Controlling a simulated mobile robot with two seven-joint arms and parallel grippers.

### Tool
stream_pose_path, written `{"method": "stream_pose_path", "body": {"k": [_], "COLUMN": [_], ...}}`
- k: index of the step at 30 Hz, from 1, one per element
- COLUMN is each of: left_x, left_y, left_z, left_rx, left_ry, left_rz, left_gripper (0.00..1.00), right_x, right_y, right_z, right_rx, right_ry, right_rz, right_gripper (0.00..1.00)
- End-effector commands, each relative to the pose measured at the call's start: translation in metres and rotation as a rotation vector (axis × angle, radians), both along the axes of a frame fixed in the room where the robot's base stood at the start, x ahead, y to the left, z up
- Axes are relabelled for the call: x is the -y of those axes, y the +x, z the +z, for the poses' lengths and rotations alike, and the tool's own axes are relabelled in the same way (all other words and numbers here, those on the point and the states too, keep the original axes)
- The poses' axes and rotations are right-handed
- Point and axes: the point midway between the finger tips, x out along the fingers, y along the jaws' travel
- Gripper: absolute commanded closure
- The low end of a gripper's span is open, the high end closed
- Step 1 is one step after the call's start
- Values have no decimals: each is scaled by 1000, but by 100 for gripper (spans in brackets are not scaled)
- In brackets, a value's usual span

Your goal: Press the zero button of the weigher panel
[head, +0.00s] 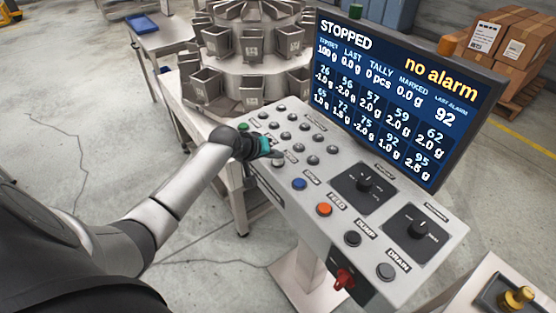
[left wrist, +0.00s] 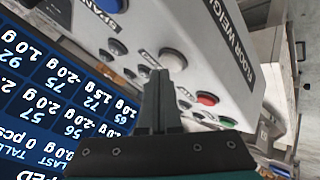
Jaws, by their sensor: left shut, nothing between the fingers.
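The weigher panel (head: 335,215) is a grey sloped console with rows of buttons and a tilted screen. My left gripper (head: 277,154) is shut and empty, low over the panel's left part beside a small label. In the left wrist view, the closed fingertips (left wrist: 160,74) are right beside a pale round button (left wrist: 173,59), which lies between the blue and red buttons. Its label is mostly hidden by the fingers, so I cannot read it as zero. I cannot tell whether the fingertips touch it. In the head view the gripper mostly covers this button.
A blue button (head: 299,183), an orange button (head: 324,209) and dark knobs (head: 364,184) sit nearby on the panel. A red switch (head: 344,278) is on its front. The screen (head: 398,95) reads "STOPPED" and "no alarm". The weigher hoppers (head: 250,45) stand behind.

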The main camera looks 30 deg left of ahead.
Motion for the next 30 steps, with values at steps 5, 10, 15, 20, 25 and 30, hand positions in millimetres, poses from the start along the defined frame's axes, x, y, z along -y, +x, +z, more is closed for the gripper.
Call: {"method": "stream_pose_path", "body": {"k": [5, 10, 15, 20, 25, 30], "left_x": [0, 0, 0, 1, 1, 1], "left_y": [0, 0, 0, 0, 0, -1], "left_z": [-2, -5, -7, -9, -9, -8], "left_rx": [0, -1, -1, -2, -3, -3], "left_ry": [0, 0, 0, -1, 0, 0], "left_rz": [0, -1, -1, -1, -1, -1], "left_gripper": [100, 100, 100, 100, 100, 100], "right_x": [0, 0, 0, 0, 0, 0], "right_y": [0, 0, 0, 0, 0, 0], "right_z": [-1, -2, -3, -3, -3, -2], "right_rx": [0, 0, 0, 0, 0, 0], "right_ry": [0, 0, 0, 0, 0, 0], "right_rz": [0, 0, 0, 0, 0, 0], "right_gripper": [100, 100, 100, 100, 100, 100]}}
